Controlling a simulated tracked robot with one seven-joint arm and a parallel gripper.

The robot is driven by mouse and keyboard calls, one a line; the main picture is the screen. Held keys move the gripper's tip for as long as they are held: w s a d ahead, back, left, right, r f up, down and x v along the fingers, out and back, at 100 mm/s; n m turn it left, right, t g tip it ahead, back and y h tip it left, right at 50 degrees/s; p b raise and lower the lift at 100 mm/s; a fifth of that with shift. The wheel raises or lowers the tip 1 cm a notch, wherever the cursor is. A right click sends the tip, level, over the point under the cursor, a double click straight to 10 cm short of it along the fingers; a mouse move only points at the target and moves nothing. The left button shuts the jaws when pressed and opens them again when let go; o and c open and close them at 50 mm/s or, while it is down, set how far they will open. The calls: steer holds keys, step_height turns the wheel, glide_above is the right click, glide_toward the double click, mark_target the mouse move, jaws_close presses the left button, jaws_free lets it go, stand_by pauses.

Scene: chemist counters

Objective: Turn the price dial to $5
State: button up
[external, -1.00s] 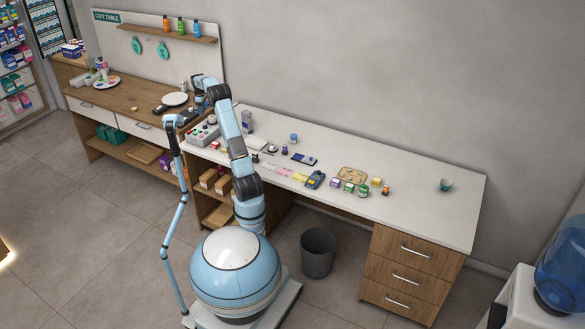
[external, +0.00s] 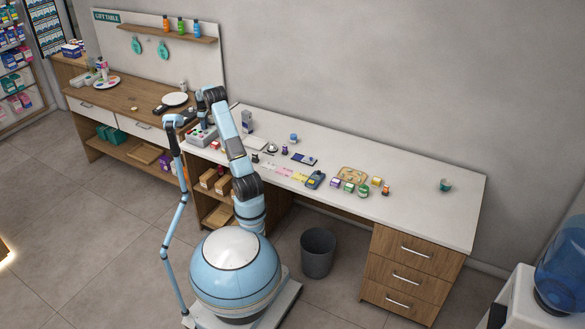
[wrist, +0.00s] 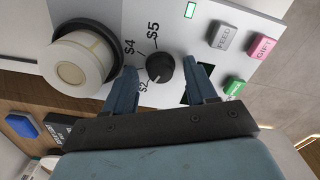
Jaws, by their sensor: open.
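The price dial (wrist: 160,67) is a small black knob on the light face of a grey machine, which also shows in the external view (external: 197,140). The printed marks $5, $4 and $2 lie around the dial's left side in the wrist view. A pale mark on the knob seems to face the $2 side, but it is small. My gripper (wrist: 163,70) is open, with one finger on each side of the dial. Both fingers look apart from the knob; their height over the panel is hard to tell. One finger covers part of the panel left of the dial.
A white roll (wrist: 75,72) on a dark holder sits left of the dial. A grey FEED button (wrist: 223,36), a pink GIFT button (wrist: 261,46) and a green button (wrist: 234,88) are to the right. A blue object (wrist: 21,125) lies at lower left.

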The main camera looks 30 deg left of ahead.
steer(key=c, duration=1)
steer(key=shift+c, duration=0.2)
